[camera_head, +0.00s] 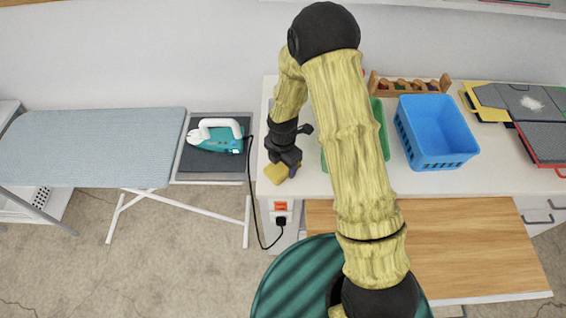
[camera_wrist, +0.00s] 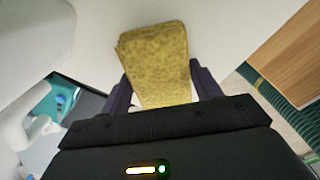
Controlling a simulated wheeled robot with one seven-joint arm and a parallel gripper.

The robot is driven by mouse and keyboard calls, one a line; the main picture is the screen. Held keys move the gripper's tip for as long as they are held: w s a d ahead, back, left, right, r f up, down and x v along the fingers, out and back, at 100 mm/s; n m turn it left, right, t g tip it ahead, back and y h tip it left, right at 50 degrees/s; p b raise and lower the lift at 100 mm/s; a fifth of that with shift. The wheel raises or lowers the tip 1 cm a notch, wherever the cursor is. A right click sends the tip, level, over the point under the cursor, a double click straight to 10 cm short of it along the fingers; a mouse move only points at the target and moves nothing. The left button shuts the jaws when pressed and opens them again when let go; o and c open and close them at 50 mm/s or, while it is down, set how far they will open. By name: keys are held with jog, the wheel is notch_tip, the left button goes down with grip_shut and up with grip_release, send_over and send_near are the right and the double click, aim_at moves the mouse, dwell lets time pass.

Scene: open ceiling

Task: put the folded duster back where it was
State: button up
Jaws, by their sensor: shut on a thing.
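The folded duster (camera_head: 277,173) is a small mustard-yellow block at the front left corner of the white counter. My gripper (camera_head: 287,166) is over that corner, shut on the duster. In the wrist view the duster (camera_wrist: 156,62) stands out between the two dark fingers of my gripper (camera_wrist: 163,88), with a mottled yellow face and a folded edge at the top. I cannot tell whether the duster touches the counter top.
A teal iron (camera_head: 216,138) rests on the ironing board's (camera_head: 90,147) end plate, left of the counter (camera_head: 297,198). Its cord hangs to a socket (camera_head: 281,221) on the counter's side. A green tray (camera_head: 383,130), partly behind my arm, and a blue basket (camera_head: 437,132) stand to the right.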

jog(key=shift+f, duration=0.1)
jog(key=o, duration=1)
jog(key=shift+w, duration=0.1)
jog(key=shift+c, duration=0.2)
jog(key=shift+d, duration=0.1)
jog(key=shift+a+r, duration=0.2)
jog(key=shift+r, duration=0.4)
notch_tip(320, 180, up, 11)
jog(key=b, duration=0.2)
jog(key=shift+d, duration=0.1)
